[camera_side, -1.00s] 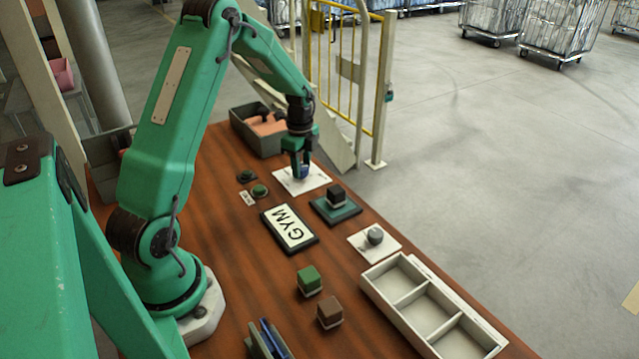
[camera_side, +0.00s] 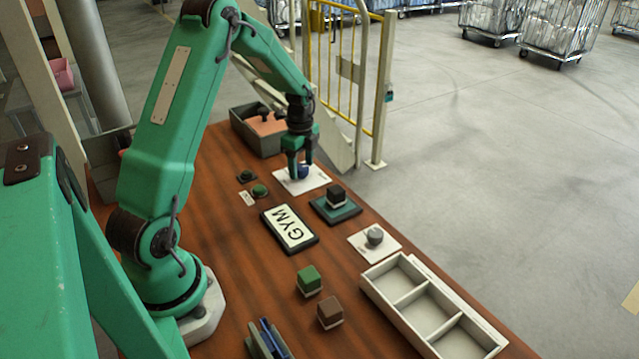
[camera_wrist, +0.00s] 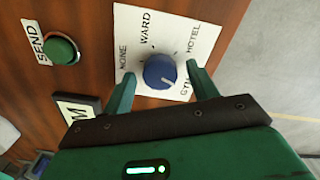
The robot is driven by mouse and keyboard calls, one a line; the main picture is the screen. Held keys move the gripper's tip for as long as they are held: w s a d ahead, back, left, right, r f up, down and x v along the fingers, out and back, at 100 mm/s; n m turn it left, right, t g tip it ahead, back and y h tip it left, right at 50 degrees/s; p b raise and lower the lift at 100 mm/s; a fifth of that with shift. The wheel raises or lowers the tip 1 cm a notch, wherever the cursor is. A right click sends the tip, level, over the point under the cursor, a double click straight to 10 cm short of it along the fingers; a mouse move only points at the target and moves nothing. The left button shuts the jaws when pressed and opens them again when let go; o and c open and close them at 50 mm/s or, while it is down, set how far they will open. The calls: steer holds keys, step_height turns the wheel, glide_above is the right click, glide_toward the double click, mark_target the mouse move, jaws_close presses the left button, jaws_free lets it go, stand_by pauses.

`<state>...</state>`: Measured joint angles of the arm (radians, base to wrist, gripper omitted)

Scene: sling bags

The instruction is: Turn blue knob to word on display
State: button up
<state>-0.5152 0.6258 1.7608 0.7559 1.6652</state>
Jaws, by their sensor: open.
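The blue knob (camera_wrist: 160,70) sits on a white dial plate (camera_wrist: 140,28) at the far end of the table. The plate reads NONE, WARD, HOTEL and GYM around the knob; GYM is partly hidden by a finger. A light mark shows on the knob's lower right, toward GYM, but it is small. The display (camera_side: 289,229) reads GYM. My gripper (camera_side: 300,172) is open over the knob, one finger on each side. In the wrist view, gaps show between the fingers and the knob.
A green button (camera_wrist: 60,50) labelled SEND is left of the plate. A grey bin (camera_side: 262,140) stands behind. A dark block on a teal pad (camera_side: 338,211), a grey knob (camera_side: 375,236) and a three-compartment tray (camera_side: 405,297) are nearer. Green (camera_side: 309,279) and brown (camera_side: 330,311) blocks lie in front.

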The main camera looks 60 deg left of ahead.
mark_target(301, 167)
steer(key=shift+r, duration=3.8)
steer(key=shift+d+r, duration=0.2)
steer(key=shift+r, duration=0.05)
steer(key=s+d+r+n+t, duration=0.2)
steer(key=s+d+r+n, duration=0.4)
steer(key=d, duration=0.3)
steer(key=s+d+r+n+t, duration=0.25)
steer(key=s+d+r, duration=0.25)
steer(key=d+r, duration=0.4)
steer(key=s+d+n+t, duration=0.1)
steer(key=s+d+n, duration=0.3)
steer(key=s, duration=0.4)
steer(key=shift+d+n, duration=0.35)
steer(key=shift+d, duration=0.2)
steer(key=shift+f, duration=0.1)
steer(key=shift+c, duration=0.2)
